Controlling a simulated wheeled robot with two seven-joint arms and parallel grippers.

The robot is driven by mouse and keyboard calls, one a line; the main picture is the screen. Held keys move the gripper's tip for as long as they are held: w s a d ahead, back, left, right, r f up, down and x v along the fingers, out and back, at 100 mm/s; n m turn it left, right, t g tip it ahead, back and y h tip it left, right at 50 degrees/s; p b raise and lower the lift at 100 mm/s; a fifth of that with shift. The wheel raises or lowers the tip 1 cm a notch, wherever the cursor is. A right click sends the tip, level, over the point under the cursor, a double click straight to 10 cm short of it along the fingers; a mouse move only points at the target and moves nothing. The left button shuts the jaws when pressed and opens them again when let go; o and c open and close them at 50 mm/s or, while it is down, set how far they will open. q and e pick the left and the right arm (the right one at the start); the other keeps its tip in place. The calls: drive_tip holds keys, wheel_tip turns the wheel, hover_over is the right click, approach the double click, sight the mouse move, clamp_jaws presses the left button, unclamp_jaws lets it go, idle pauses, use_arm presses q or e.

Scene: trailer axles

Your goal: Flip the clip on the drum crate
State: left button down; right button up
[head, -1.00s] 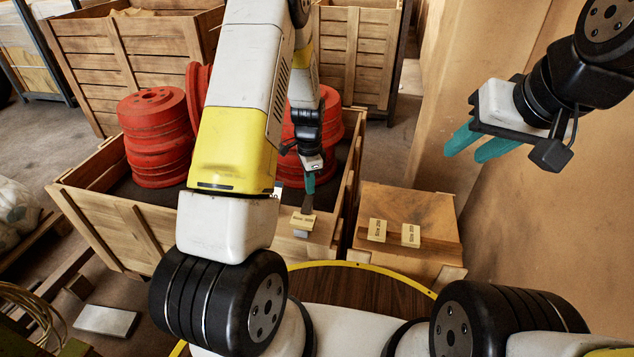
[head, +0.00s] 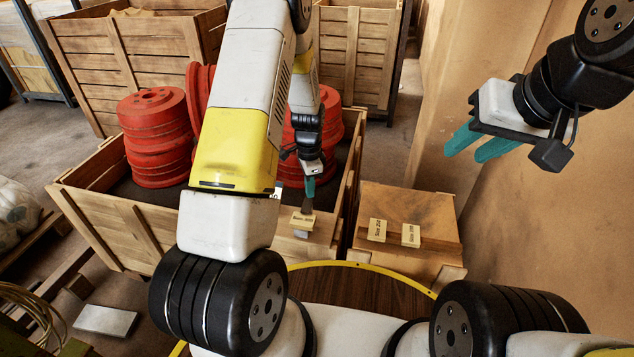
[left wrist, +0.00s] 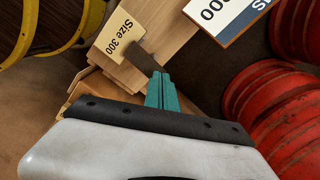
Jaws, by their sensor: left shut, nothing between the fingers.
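The drum crate (head: 110,225) is a low wooden crate with stacked red drums (head: 155,140) inside. A pale tag reading "Size 300" (left wrist: 120,38) sits on its front rim near the right corner; the tag also shows in the head view (head: 303,220). A dark flat clip piece (left wrist: 143,62) stands between the tag and my left gripper (left wrist: 162,82). My left gripper, with teal fingers, is shut and empty over the rim, its tips at or very near the clip piece; contact is unclear. My right gripper (head: 472,148) hangs at the upper right, fingers apart, holding nothing.
A smaller wooden box (head: 400,205) with two pale tags stands right of the drum crate. More slatted crates (head: 350,60) stand behind. A tall brown panel (head: 540,130) rises at the right. A white and blue sign (left wrist: 225,15) is inside the crate near the drums.

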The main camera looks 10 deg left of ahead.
use_arm(q)
drive_tip(key=shift+f, duration=0.3)
drive_tip(key=shift+r, duration=3.55)
